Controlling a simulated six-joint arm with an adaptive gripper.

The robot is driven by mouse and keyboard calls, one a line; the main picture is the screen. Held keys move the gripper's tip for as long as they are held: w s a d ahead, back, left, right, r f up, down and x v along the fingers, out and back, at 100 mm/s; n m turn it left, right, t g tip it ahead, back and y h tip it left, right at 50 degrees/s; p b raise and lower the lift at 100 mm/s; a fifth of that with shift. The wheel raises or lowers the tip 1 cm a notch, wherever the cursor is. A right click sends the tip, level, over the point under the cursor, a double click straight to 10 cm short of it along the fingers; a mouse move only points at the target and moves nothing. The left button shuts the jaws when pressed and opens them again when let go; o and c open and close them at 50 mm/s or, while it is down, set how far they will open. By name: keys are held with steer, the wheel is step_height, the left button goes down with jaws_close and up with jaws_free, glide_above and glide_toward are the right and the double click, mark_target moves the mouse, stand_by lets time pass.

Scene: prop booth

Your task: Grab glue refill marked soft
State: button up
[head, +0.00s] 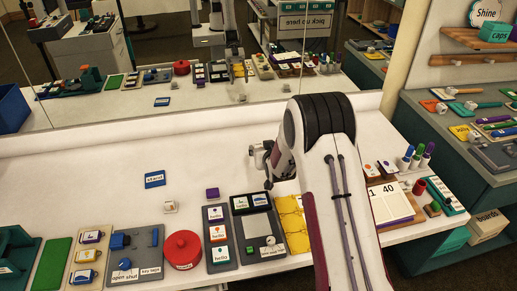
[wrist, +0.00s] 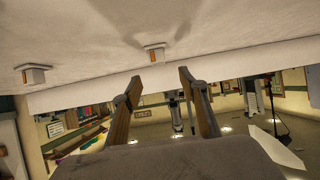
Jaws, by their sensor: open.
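No marking reading "soft" can be made out in either view. Two small white blocks with orange patches show in the wrist view, one (wrist: 154,50) just beyond the fingertips and slightly left of centre, the other (wrist: 35,74) at far left; I cannot tell whether either is the glue refill. In the head view a small white block (head: 170,207) sits on the white table, left of my gripper (head: 260,161). My gripper also shows in the wrist view (wrist: 160,78), open with nothing between its fingers. My arm hides part of the table.
Along the table's front stand a red round tin (head: 182,248), dark trays of labelled cards (head: 217,262), and a yellow mat (head: 293,222). A blue sign (head: 155,179) and small purple box (head: 212,194) lie behind.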

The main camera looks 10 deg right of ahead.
mark_target(259, 146)
steer(key=shift+w+f, duration=0.2)
steer(key=shift+f, duration=0.4)
steer(key=shift+x, duration=1.3)
steer(key=shift+w+f, duration=0.1)
steer(key=shift+w, duration=0.05)
steer(key=shift+d+x, duration=0.2)
steer(key=shift+x, duration=2.2)
steer(key=c, duration=1.1)
